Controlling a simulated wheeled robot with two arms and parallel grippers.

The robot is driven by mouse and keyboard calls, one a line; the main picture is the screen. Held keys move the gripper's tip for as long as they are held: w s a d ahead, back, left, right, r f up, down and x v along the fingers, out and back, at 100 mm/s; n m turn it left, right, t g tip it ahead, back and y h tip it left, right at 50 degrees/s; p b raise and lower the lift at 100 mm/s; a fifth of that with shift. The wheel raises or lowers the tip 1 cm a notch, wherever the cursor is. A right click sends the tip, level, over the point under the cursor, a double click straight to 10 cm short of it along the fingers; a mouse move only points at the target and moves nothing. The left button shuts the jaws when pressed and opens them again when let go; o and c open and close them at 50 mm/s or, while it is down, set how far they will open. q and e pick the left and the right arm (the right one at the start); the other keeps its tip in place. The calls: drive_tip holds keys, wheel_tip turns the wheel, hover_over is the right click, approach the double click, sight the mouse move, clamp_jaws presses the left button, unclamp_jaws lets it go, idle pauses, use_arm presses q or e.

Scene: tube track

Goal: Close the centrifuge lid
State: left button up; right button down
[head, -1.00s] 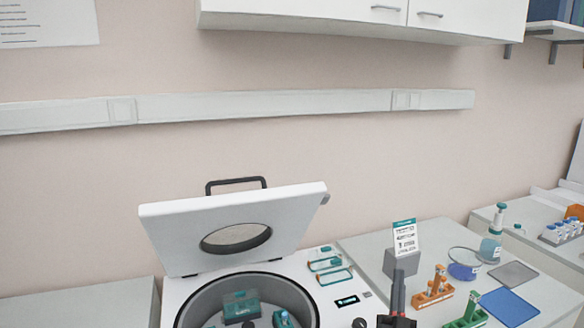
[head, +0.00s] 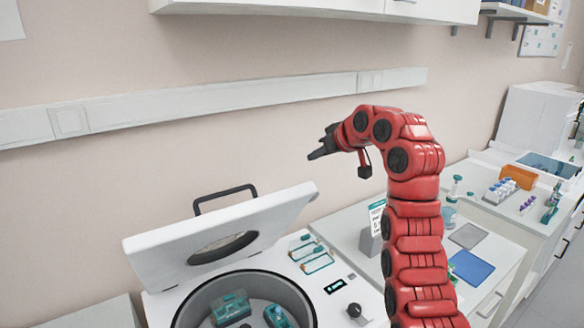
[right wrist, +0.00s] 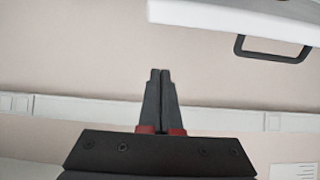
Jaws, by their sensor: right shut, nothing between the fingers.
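The centrifuge (head: 362,300) is at the lower middle of the head view. Its white lid (head: 275,215) stands open, tilted up at the back, with a dark handle (head: 225,197) on its upper edge. The lid edge (right wrist: 225,18) and handle (right wrist: 273,48) also show at the top of the right wrist view. In the open bowl (head: 300,308) are teal tube holders (head: 231,308). My right gripper (head: 316,154) is raised above and right of the lid, shut and empty, apart from lid and handle. Its closed fingers (right wrist: 160,75) show in the wrist view. My left gripper is not in view.
A sign stand (head: 369,240), a blue mat (head: 471,267) and a grey mat (head: 468,236) are on the bench right of the centrifuge, partly behind my right arm. A rack of tubes (head: 500,191) stands farther right. Cabinets (head: 320,8) hang above; a white rail (head: 220,105) runs along the wall.

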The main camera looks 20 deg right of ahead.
drive_tip(key=x, duration=0.9)
drive_tip(key=shift+w+d+f+p, duration=0.15)
drive_tip(key=shift+f+p, duration=0.15)
drive_tip(key=shift+f, duration=0.2)
drive_tip(key=shift+s+d+f+b, duration=0.1)
drive_tip(key=shift+s+f+b, duration=0.3)
drive_tip(key=shift+s, duration=0.15)
drive_tip(key=shift+s+d+f+b, duration=0.1)
drive_tip(key=shift+s+f+b, duration=0.3)
drive_tip(key=shift+s, duration=0.15)
drive_tip(key=shift+s+f, duration=0.15)
drive_tip(key=shift+s, duration=0.3)
